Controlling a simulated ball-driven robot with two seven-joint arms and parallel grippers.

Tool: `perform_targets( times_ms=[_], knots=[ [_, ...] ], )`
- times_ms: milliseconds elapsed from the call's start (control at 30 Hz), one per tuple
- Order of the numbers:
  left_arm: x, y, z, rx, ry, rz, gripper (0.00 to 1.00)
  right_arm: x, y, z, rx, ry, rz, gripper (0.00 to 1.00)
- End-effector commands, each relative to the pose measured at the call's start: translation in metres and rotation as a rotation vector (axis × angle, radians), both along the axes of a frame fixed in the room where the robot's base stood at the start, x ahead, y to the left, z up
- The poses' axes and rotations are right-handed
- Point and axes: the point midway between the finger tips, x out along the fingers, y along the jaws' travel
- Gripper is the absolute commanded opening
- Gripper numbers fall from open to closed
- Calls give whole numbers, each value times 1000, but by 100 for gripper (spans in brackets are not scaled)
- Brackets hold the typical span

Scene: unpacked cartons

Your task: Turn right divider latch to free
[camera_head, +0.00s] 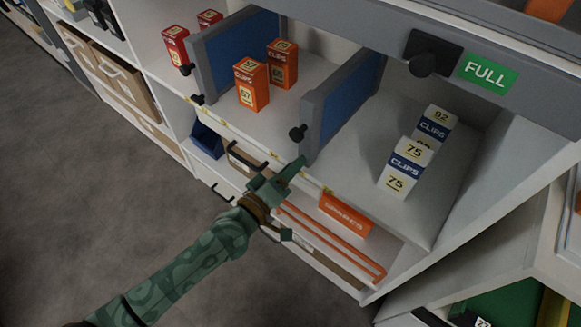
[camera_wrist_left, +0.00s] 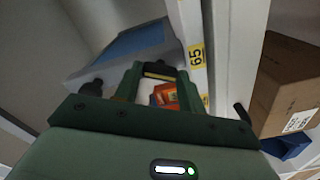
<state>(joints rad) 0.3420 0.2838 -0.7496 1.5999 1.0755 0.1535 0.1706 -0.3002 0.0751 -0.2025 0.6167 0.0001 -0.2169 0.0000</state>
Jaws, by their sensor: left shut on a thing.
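The right divider (camera_head: 345,95) is a blue panel in a grey frame, standing on the white shelf. A black knob (camera_head: 298,133) sticks out from its front post. My left gripper (camera_head: 295,167) is at the foot of that post, at the shelf's front edge. In the left wrist view its two green fingers (camera_wrist_left: 158,78) are closed around a dark bar, the right divider latch (camera_wrist_left: 158,70). Most of the latch is hidden by the fingers, so I cannot tell its angle. The divider (camera_wrist_left: 135,42) and its knob (camera_wrist_left: 90,88) also show there. My right gripper is out of view.
Orange boxes (camera_head: 251,85) stand left of the divider, white clips boxes (camera_head: 405,165) right of it. The left divider (camera_head: 235,50) has knobs too. A green FULL sign (camera_head: 488,71) is on the upper rail. A lower shelf holds an orange box (camera_head: 345,215).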

Motion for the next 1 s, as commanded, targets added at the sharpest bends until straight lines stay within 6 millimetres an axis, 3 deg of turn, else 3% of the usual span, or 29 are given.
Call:
perform_targets(
  times_ms=[500, 1000],
  knots=[
    [0, 0, -1, -331, 243, 1, 17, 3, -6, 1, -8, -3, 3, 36],
    [0, 0, -2, -439, 323, 1, 17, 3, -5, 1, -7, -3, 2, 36]
  ],
)
